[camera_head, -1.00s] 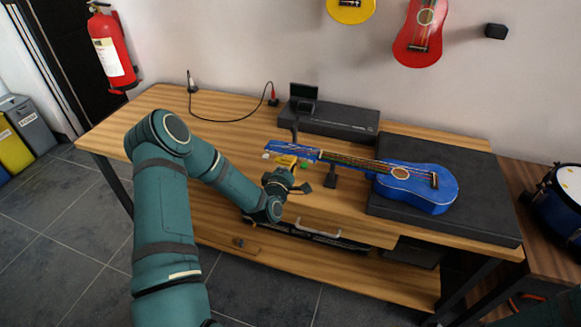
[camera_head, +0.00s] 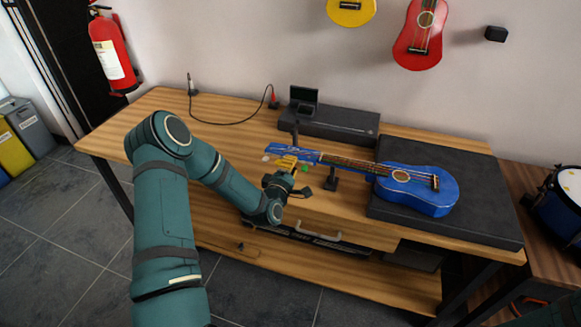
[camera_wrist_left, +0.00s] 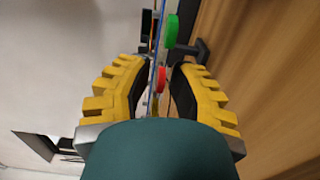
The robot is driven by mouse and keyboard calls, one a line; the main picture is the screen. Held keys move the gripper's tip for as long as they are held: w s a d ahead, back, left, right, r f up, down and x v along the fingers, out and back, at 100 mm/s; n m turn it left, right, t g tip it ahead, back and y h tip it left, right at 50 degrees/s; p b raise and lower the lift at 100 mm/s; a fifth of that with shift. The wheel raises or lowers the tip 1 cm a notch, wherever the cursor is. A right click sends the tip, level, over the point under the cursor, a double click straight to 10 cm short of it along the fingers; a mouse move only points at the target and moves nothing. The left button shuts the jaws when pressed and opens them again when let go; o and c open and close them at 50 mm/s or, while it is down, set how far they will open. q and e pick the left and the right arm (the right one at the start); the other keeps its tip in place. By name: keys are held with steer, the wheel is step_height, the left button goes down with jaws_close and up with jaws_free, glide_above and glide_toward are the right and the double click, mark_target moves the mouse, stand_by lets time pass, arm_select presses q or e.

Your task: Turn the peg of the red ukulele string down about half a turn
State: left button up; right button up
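The blue ukulele (camera_head: 425,194) lies with its body on a dark case at the right and its neck pointing left over a small black stand. Its headstock (camera_head: 285,151) is by my left gripper (camera_head: 289,164), which has yellow fingers. In the left wrist view the red peg (camera_wrist_left: 161,80) sits between the two yellow fingers of my left gripper (camera_wrist_left: 160,72). The fingers are apart, with a gap showing beside the peg. A green peg (camera_wrist_left: 172,30) is farther along, beyond the fingertips; it also shows in the head view (camera_head: 304,169). My right gripper is out of view.
The wooden workbench (camera_head: 150,112) has free room at its left. A dark flat box (camera_head: 335,121) with a small screen device (camera_head: 304,96) stands behind the headstock. A black stand (camera_head: 331,181) supports the neck. A red-tipped cable (camera_head: 273,101) lies at the back.

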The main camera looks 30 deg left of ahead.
arm_select(q)
steer(key=shift+s, duration=0.15)
steer(key=v, duration=1.1)
steer(key=shift+s, duration=0.4)
steer(key=shift+d, duration=0.15)
steer(key=s+d+f+m+g+h, duration=0.2)
steer(key=d+f+m+g+h, duration=0.3)
steer(key=d, duration=0.4)
steer(key=s+d+f+m+g+h, duration=0.1)
steer(key=d+f+m+g+h, duration=0.15)
steer(key=d+f+m, duration=0.45)
steer(key=s+d+f+m+g, duration=0.1)
steer(key=s+d+m+g, duration=0.6)
steer(key=s, duration=0.5)
steer(key=shift+s+d+f+g, duration=0.2)
steer(key=shift+d+f+g, duration=0.15)
steer(key=shift+d+g, duration=0.6)
steer(key=shift+d, duration=0.1)
